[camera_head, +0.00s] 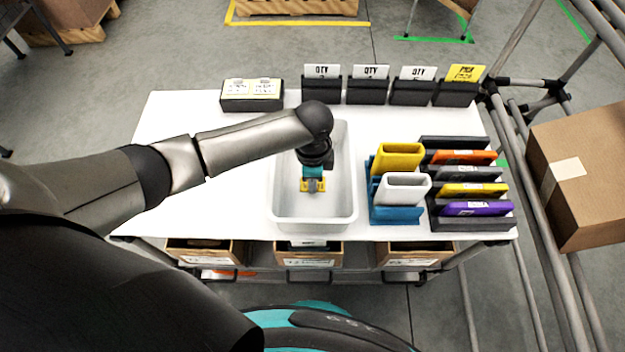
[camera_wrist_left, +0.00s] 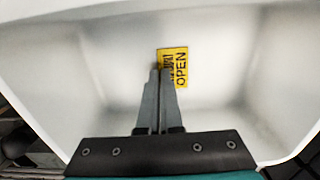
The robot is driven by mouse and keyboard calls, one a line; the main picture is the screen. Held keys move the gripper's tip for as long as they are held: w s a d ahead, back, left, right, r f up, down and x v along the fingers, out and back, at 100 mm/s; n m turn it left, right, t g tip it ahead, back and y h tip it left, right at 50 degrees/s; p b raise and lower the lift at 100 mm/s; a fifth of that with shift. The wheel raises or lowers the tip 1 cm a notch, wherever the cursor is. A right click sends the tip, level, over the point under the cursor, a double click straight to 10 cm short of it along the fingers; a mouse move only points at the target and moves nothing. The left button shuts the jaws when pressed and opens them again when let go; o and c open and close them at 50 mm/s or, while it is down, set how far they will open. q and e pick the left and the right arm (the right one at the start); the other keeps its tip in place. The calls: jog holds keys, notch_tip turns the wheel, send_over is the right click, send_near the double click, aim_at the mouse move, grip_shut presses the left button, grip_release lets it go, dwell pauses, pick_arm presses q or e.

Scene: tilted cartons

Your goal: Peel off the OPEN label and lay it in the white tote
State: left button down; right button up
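The yellow OPEN label (camera_wrist_left: 181,68) with black print is at the fingertips of my left gripper (camera_wrist_left: 163,72), inside the white tote. In the head view my left gripper (camera_head: 313,184) points down into the white tote (camera_head: 345,205), with the yellow label (camera_head: 304,185) showing around its tips. The fingers are close together and appear shut on the label, covering part of it. I cannot tell whether the label touches the tote floor. The white tote's walls (camera_wrist_left: 50,70) surround the gripper in the left wrist view. My right gripper is not in view.
Yellow and white bins (camera_head: 403,189) in a blue holder stand close to the tote's right. Coloured cartons (camera_head: 475,208) sit in a dark rack beyond. Dark card holders (camera_head: 370,88) line the back edge. The white table (camera_head: 180,205) is clear left of the tote.

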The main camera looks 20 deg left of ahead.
pick_arm(q)
jog(key=c, duration=1)
grip_release()
notch_tip(320, 180, up, 23)
jog(key=p, duration=1.5)
